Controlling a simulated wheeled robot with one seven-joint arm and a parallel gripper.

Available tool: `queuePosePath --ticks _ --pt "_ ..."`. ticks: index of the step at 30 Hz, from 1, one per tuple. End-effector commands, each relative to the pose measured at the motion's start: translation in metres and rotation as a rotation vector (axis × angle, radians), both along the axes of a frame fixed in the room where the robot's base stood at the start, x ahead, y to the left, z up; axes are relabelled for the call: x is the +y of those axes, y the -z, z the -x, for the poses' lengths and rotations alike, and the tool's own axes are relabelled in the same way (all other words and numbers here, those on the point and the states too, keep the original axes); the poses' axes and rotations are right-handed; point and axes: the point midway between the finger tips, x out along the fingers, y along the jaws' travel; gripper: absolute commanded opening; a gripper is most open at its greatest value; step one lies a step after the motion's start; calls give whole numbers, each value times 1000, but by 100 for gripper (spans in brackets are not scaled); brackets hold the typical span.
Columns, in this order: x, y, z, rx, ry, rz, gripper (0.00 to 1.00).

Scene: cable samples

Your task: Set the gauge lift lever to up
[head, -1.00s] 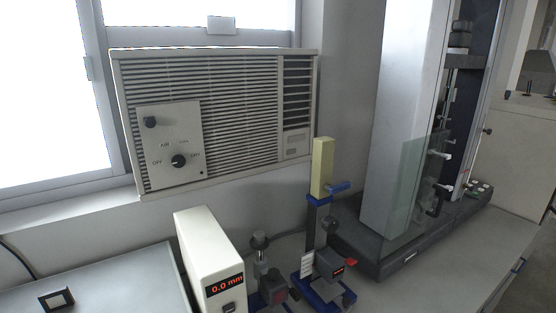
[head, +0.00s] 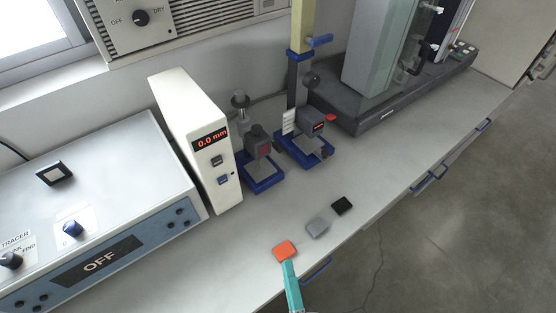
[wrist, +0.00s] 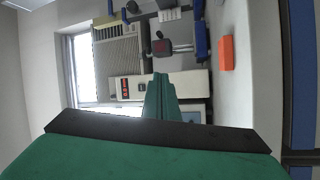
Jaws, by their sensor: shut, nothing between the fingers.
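A small grey gauge (head: 258,146) with a dark red window stands on a blue base beside the white readout box (head: 212,150), which shows 0.0 mm. A blue arm (head: 320,40) sticks out higher on the stand. I cannot tell for certain which part is the lift lever or how it is set. My teal gripper (head: 289,272) is shut and empty over the bench's front edge, apart from both devices. It also shows in the wrist view (wrist: 160,85).
An orange block (head: 284,250), a grey block (head: 317,226) and a black block (head: 342,205) lie along the front edge. A control box (head: 110,190) marked OFF stands left. A tall machine (head: 395,105) stands back right. The bench right of the blocks is clear.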

Motion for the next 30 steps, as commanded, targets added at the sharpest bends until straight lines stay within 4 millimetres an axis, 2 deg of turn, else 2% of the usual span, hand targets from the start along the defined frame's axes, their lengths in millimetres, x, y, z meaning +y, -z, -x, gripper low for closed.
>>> queuePosePath --ticks 1,9,15,21,30 --pt "-5 0 -15 -43 3 110 0" --pt "-28 10 -79 -218 16 694 0" --pt "-46 21 -117 -292 24 1012 0" --pt "-57 29 -138 -325 24 1178 0" --pt "-53 27 -155 -334 23 1216 0"
